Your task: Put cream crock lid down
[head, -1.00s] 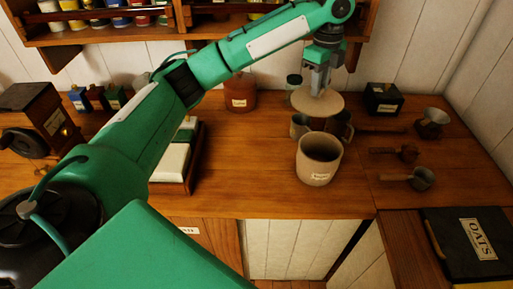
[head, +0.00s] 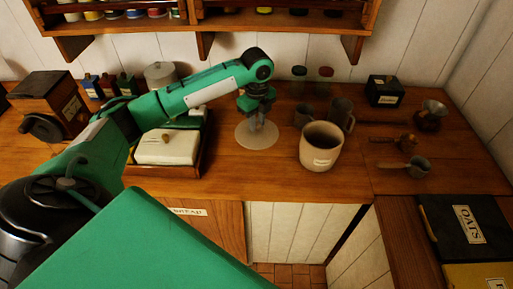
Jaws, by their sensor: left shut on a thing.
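The cream crock (head: 321,150) stands upright and open on the wooden counter, with a small pale label on its front. Its lid (head: 248,141) is a flat, round, pale disc to the left of the crock, apart from it. My left gripper (head: 257,122) points down and is shut on the lid from above, covering its middle. The lid lies level at or just above the counter; I cannot tell if it touches. My right gripper is not in view.
Two dark mugs (head: 341,114) (head: 304,115) stand behind the crock. A white butter-dish-like box (head: 168,148) sits in a wooden tray left of the lid. Small metal scoops (head: 418,167) lie at right. The counter in front of the lid is clear.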

